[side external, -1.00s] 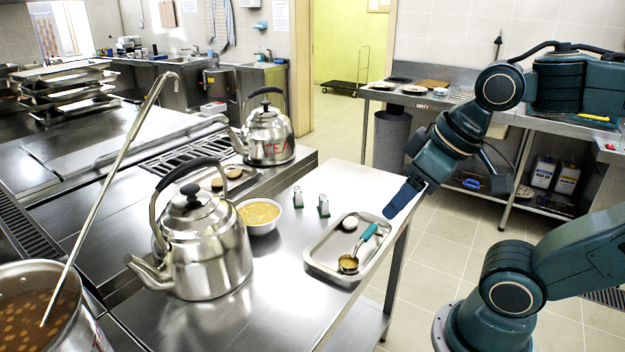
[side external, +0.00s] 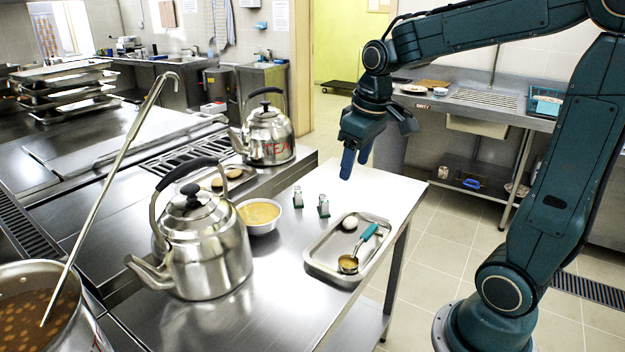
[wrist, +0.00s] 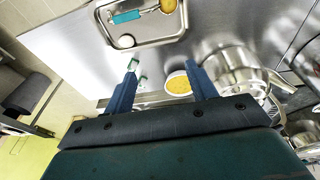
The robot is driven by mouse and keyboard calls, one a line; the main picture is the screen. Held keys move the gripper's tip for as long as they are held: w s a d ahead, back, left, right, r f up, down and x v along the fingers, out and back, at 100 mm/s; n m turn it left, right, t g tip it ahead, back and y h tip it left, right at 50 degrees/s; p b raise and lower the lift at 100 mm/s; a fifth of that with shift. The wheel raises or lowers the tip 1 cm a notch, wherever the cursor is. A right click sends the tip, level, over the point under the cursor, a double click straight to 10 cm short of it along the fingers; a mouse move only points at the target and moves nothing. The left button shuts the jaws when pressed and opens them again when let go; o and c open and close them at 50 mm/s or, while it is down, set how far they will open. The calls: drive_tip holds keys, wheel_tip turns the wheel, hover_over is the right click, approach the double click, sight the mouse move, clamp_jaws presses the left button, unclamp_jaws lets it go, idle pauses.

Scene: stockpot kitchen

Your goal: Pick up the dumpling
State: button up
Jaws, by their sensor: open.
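The dumpling (side external: 350,222) looks like a small, pale round piece at the far left end of a metal tray (side external: 312,262) on the steel counter. It also shows as a white round shape in the tray's corner in the wrist view (wrist: 126,41). My gripper (side external: 355,166) hangs above the counter, up and beyond the tray in the side view, with its blue fingers pointing down. The fingers are apart with nothing between them in the wrist view (wrist: 163,68). The gripper is well clear of the dumpling.
A teal-handled ladle (side external: 369,233) lies in the tray beside the dumpling, its bowl holding something yellow. Two small shakers (side external: 323,206), a soup bowl (side external: 276,214) and a large kettle (side external: 205,255) stand left of the tray. Another kettle (side external: 268,138) stands farther back. The counter's right edge is bare.

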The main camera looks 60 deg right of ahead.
drive_tip(key=w+d+f+g, duration=0.1)
drive_tip(key=w+d+f, duration=0.3)
drive_tip(key=d, duration=0.2)
drive_tip(key=g, duration=0.1)
hover_over(351, 219)
wheel_tip(351, 219, down, 6)
drive_tip(key=shift+w+d+r+y, duration=0.1)
drive_tip(key=shift+w+y, duration=0.05)
drive_tip(key=shift+y, duration=0.25)
drive_tip(key=shift+f, duration=4.25)
drive_tip(key=shift+f, duration=2.6)
drive_tip(key=c, duration=0.8)
